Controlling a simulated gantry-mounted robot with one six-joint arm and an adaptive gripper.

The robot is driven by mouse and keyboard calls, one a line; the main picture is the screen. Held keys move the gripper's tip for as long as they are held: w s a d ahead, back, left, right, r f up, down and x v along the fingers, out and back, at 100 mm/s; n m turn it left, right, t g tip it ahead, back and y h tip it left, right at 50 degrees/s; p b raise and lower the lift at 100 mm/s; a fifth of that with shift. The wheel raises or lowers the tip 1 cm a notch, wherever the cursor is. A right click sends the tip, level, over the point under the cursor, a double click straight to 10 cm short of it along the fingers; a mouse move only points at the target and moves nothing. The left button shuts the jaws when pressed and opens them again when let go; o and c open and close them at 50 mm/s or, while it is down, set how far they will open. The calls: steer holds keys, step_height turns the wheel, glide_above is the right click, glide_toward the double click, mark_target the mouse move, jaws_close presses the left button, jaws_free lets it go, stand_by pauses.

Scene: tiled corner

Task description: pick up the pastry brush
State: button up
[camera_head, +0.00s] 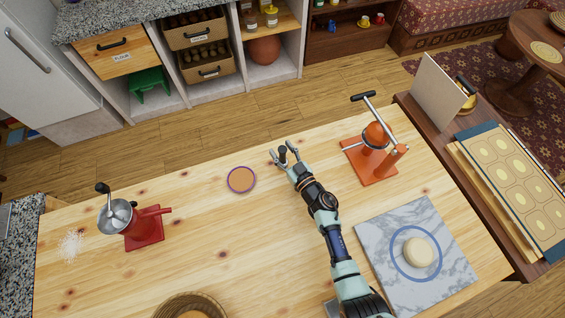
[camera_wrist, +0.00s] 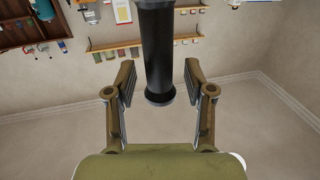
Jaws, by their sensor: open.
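My gripper (camera_head: 283,157) is open over the wooden table, left of the orange press. In the wrist view, its two fingers (camera_wrist: 159,88) stand apart on either side of a black, round handle (camera_wrist: 159,50). The handle's blunt end shows between the fingers, with a gap on each side. The rest of it runs out of the top of the picture. In the head view only a small dark shape shows between the fingers. No bristles are visible, so I cannot tell for certain that this handle is the pastry brush.
The orange press (camera_head: 371,155) stands close right of my gripper. A purple-rimmed round dish (camera_head: 241,180) lies to the left. A red grinder (camera_head: 143,228) is farther left. A marble slab (camera_head: 376,236) with dough (camera_head: 418,252) is at the right; a basket (camera_head: 165,305) is at the front.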

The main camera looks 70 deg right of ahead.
jaws_close()
steer(key=shift+r, duration=0.1)
step_height(320, 180, up, 20)
steer(key=p, duration=1.5)
